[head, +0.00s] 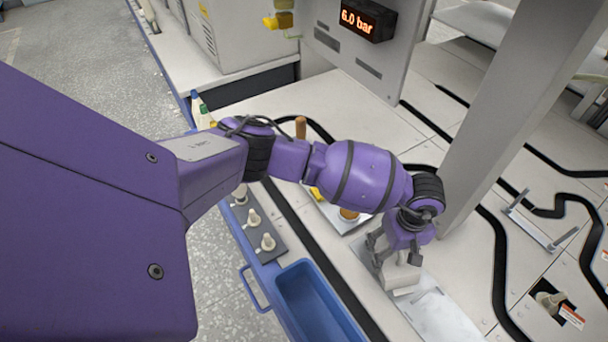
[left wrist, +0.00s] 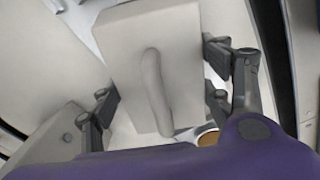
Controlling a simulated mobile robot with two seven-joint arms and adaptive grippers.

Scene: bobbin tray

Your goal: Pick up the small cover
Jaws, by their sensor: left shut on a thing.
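The small cover (head: 400,279) is a pale off-white block under my left gripper (head: 394,257), right of the middle in the head view. In the left wrist view the cover (left wrist: 190,65) fills the middle, with a raised rounded bar along its face. My left gripper (left wrist: 162,95) has its fingers on the two sides of the cover and is shut on it. The cover's underside is hidden, so I cannot tell whether it touches the surface below. My right gripper is not in view.
A blue bin (head: 318,300) stands at the front edge, beside a dark strip with several pale bobbin-like pieces (head: 267,242). A grey post (head: 520,110) rises close right of my wrist. A flat plate with a bar (head: 533,228) and a dark opening (head: 553,303) lie farther right.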

